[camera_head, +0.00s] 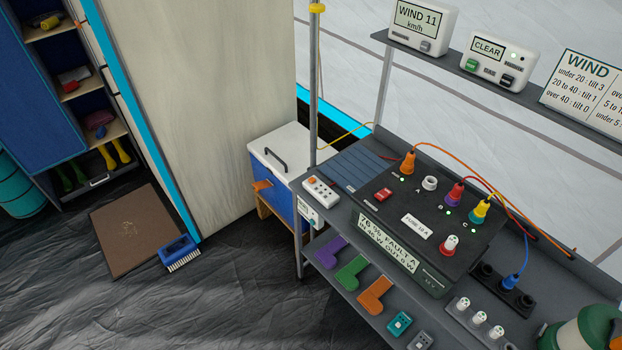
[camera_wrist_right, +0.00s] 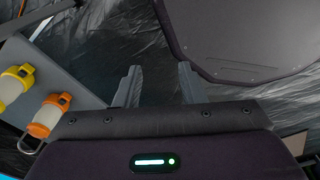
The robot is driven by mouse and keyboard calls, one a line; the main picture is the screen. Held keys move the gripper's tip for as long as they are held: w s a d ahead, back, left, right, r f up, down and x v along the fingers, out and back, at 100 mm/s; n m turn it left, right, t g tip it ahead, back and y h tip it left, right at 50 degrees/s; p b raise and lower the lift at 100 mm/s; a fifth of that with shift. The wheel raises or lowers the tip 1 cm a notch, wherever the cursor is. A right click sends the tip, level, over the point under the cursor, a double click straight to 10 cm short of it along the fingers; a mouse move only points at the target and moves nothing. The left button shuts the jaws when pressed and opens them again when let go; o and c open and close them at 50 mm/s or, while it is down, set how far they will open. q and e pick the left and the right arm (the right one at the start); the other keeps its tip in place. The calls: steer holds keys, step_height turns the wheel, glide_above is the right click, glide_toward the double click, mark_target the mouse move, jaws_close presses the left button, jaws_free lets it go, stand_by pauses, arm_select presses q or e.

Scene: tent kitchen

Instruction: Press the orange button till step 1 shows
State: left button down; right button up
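My left gripper is not in view.
A shelf holds a "WIND 11 km/h" box (camera_head: 422,24) and a "CLEAR" box (camera_head: 497,58). Purple, green and orange angled pieces (camera_head: 376,295) lie on the lower shelf. A blue-white cooler (camera_head: 287,160) stands left of the bench. The dark floor at left is mostly free.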

steer(key=shift+w, duration=0.3)
